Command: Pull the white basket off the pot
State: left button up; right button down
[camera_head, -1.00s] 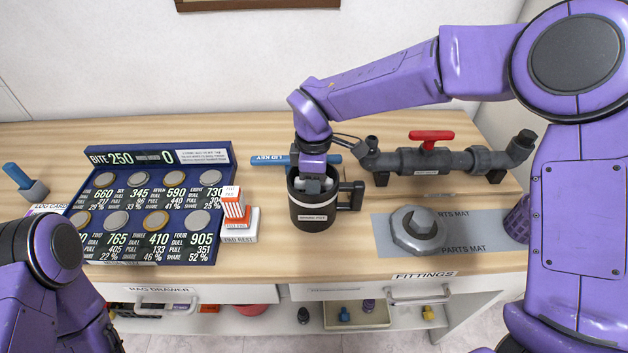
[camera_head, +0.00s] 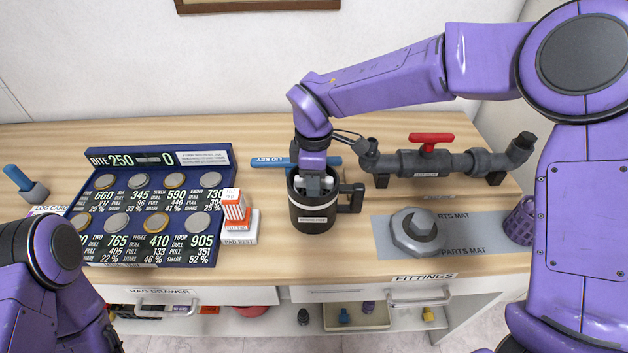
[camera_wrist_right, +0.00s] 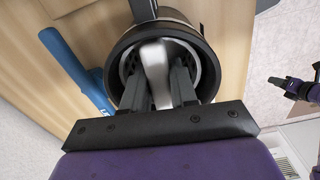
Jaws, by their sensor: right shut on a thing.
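The black pot (camera_head: 316,217) stands upright on the wooden counter, its side handle to the right. The white basket sits inside it; its pale rim and broad white handle (camera_wrist_right: 154,72) show in the right wrist view. My right gripper (camera_head: 312,184) reaches down into the pot's mouth from above. Its two dark fingers are shut on the basket's handle, one on each side of it. The basket's lower part is hidden inside the pot. My left arm shows at the lower left, but its gripper is out of view.
A blue lid key (camera_head: 270,162) lies behind the pot. A grey pipe with a red valve handle (camera_head: 431,138) is at the back right. A large grey fitting (camera_head: 416,230) rests on the parts mat. A blue coin board (camera_head: 158,246) and small boxes (camera_head: 238,226) stand left.

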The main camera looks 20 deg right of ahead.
notch_tip(320, 180, up, 14)
jog(key=p, duration=0.7)
dwell(0.8)
jog(key=shift+f, duration=0.1)
